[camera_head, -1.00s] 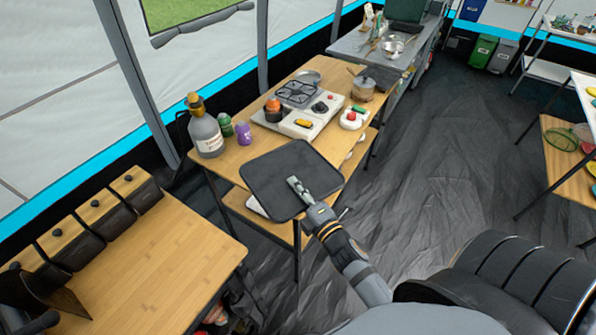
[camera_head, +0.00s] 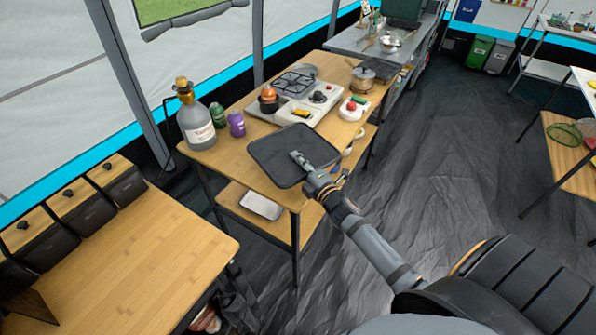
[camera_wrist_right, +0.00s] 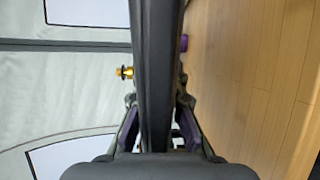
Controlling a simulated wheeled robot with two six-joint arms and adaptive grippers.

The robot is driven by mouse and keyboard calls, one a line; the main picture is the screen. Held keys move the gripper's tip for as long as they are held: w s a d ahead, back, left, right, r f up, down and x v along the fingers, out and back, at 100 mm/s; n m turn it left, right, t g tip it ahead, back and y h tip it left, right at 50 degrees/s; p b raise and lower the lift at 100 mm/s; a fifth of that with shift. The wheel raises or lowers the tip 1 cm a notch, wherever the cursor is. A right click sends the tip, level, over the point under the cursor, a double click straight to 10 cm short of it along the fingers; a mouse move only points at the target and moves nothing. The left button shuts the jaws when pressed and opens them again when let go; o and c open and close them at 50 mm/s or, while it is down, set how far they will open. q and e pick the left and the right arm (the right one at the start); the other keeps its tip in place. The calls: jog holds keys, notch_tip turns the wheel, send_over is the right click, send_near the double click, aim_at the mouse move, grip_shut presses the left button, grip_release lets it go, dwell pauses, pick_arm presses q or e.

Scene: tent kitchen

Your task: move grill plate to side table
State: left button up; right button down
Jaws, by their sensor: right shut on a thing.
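The grill plate (camera_head: 270,150) is a flat, dark grey, rounded square. In the head view it shows over the front part of the wooden table with the stove (camera_head: 212,153). I cannot tell whether it touches the tabletop. My right gripper (camera_head: 299,160) is shut on the plate at its near right side. In the right wrist view the plate (camera_wrist_right: 157,60) shows edge-on between the fingers of my right gripper (camera_wrist_right: 157,130). A second wooden table (camera_head: 150,250) stands at the lower left with a largely bare top. My left gripper is out of view.
A large bottle (camera_head: 197,122), a green jar (camera_head: 217,115) and a purple jar (camera_head: 237,124) stand left of the plate. The white stove (camera_head: 285,117) is behind it, and a pot (camera_head: 361,80) farther back. The floor (camera_head: 440,180) to the right is clear.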

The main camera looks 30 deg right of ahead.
jog(key=shift+w+d+f, duration=0.1)
jog(key=shift+w+f, duration=0.05)
jog(key=shift+f, duration=0.1)
jog(key=f+b, duration=0.3)
jog(key=shift+w+d+f, duration=0.1)
jog(key=shift+w+f, duration=0.1)
jog(key=shift+f, duration=0.1)
jog(key=shift+r, duration=0.2)
jog(key=shift+f, duration=0.2)
jog(key=c, duration=1.5)
grip_release()
jog(key=shift+s, duration=0.1)
jog(key=shift+o, duration=0.4)
jog(key=shift+r, duration=0.1)
